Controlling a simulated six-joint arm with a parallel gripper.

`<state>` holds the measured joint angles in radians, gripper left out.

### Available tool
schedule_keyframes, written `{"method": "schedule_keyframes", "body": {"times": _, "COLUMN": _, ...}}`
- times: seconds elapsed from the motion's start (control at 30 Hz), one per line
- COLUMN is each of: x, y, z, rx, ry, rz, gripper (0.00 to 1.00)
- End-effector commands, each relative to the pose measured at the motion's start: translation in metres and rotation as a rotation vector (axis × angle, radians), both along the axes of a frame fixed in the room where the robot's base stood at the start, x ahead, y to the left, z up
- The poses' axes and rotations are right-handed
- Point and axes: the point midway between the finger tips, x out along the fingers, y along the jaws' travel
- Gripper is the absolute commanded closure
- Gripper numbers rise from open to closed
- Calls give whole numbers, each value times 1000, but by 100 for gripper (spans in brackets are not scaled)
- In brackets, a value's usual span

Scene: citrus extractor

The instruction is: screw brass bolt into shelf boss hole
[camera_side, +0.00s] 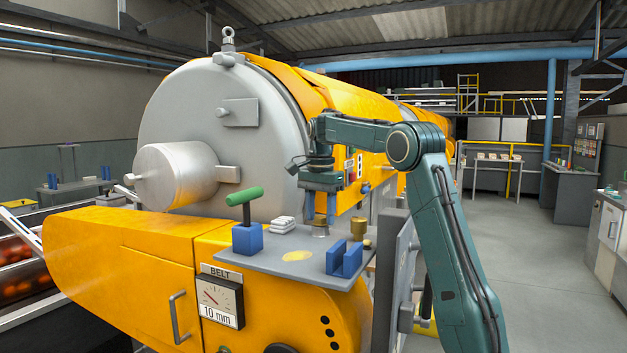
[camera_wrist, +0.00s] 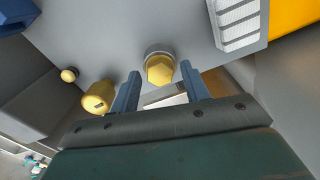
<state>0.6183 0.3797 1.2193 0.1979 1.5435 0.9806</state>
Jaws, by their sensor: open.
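The brass bolt (camera_wrist: 160,70) shows its hex head in the wrist view, seated over a round grey boss (camera_wrist: 158,50) on the shelf. In the side view the boss (camera_side: 320,231) stands on the grey shelf (camera_side: 268,262), below my gripper. My gripper (camera_side: 320,219) points down with its two fingers apart. In the wrist view the gripper (camera_wrist: 160,75) has one blue-grey fingertip on each side of the bolt head, with gaps showing. It is open and holds nothing. The bolt's shank and the boss hole are hidden, so I cannot tell how deep the bolt sits.
A brass cylinder (camera_side: 358,228) and a small brass knob (camera_side: 367,244) stand right of my gripper. A slotted blue block (camera_side: 344,259) is at the front right. A green T-handle (camera_side: 245,196) in a blue block and a white ridged block (camera_side: 283,225) are left. The yellow machine stands behind.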

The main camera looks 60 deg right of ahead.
Motion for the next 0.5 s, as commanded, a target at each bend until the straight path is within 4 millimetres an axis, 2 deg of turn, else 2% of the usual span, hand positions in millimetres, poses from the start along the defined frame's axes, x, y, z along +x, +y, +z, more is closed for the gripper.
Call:
{"method": "schedule_keyframes", "body": {"times": 0.27, "x": 0, "y": 0, "z": 0, "rx": 0, "ry": 0, "rz": 7, "gripper": 54}}
{"method": "schedule_keyframes", "body": {"times": 0.5, "x": 0, "y": 0, "z": 0, "rx": 0, "ry": 0, "rz": 107, "gripper": 54}}
